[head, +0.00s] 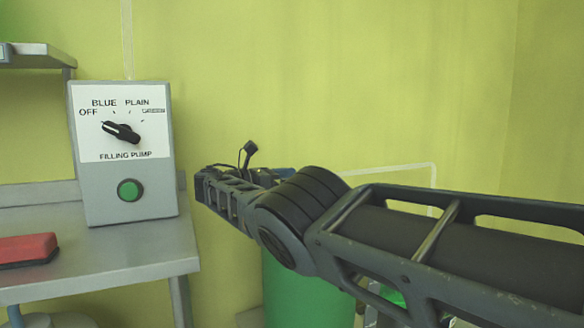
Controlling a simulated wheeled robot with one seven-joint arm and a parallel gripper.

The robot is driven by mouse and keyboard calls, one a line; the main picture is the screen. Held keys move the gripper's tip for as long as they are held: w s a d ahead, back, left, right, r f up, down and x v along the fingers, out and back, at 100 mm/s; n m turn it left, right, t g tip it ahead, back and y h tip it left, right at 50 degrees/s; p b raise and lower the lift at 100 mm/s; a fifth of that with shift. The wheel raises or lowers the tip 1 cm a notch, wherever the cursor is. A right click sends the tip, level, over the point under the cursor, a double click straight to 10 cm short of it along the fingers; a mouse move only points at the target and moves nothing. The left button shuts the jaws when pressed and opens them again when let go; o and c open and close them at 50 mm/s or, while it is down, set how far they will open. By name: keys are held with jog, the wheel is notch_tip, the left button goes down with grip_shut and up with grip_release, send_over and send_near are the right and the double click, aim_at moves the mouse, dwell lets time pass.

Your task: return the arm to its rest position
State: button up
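My arm reaches in from the right edge of the head view. Its dark, open-framed upper link leads to a thick black joint near the middle. A shorter link goes on from there to the left and away from me, ending beside the pump box. A small black part with a thin cable sticks up behind that link. I cannot make out any gripper fingers; they are hidden or outside the picture. Nothing held can be seen.
A grey filling pump box (88,185) with a black knob (121,132) and green button (130,190) stands on a metal bench (130,245). The knob's white mark points toward OFF. A red block (27,249) lies left. A green cylindrical container (300,290) stands below my arm.

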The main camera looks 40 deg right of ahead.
jog(key=shift+w+a, duration=0.15)
jog(key=shift+a, duration=0.35)
